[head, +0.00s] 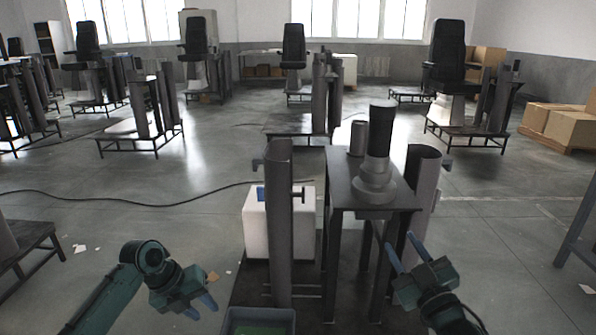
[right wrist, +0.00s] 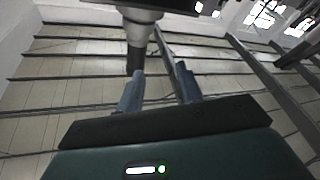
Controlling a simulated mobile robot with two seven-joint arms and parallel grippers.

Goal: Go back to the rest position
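My left gripper (head: 201,307) is low in the left of the head view, with its blue fingertips apart and nothing visible between them. My right gripper (head: 404,251) is at the lower right, in front of the stand's right side, with its fingers spread and empty. In the right wrist view the same gripper (right wrist: 158,90) shows both fingers apart. A lift column (head: 378,150), with a dark upper part and a grey stepped base, stands upright on the dark stand (head: 340,170). My right gripper is apart from it.
Grey tubes (head: 279,225) and (head: 424,185) flank the stand. A white box (head: 257,230) is behind the left tube. A blue-grey bin (head: 240,318) sits at the bottom, right of my left gripper. A cable (head: 130,203) crosses the floor. Open floor lies left.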

